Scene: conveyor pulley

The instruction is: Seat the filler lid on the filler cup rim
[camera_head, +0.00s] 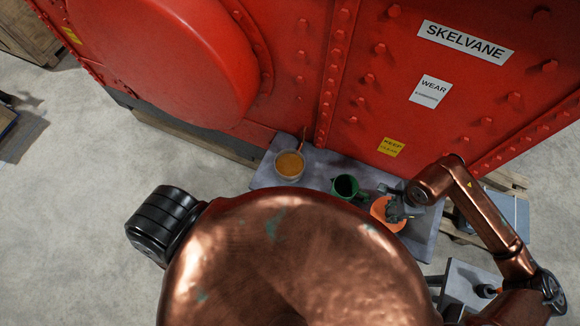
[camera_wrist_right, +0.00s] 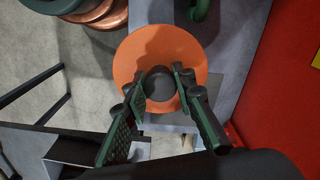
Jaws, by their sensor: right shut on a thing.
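The filler lid is an orange disc (camera_head: 380,211) with a dark round knob, at the right part of the grey bench top. It fills the middle of the right wrist view (camera_wrist_right: 150,45). My right gripper (camera_head: 396,208) is shut on the knob, with one finger on each side of it in the right wrist view (camera_wrist_right: 159,78). The filler cup is green (camera_head: 344,188) and stands on the bench to the left of the lid, apart from it, with its dark opening up. Part of it shows at the top of the right wrist view (camera_wrist_right: 199,8). My left gripper is out of view.
A bowl of amber stuff (camera_head: 289,165) with a handle or stick stands left of the cup on the bench (camera_head: 265,180). A red riveted machine wall (camera_head: 300,60) rises right behind the bench. A small side table (camera_head: 470,275) is at the lower right.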

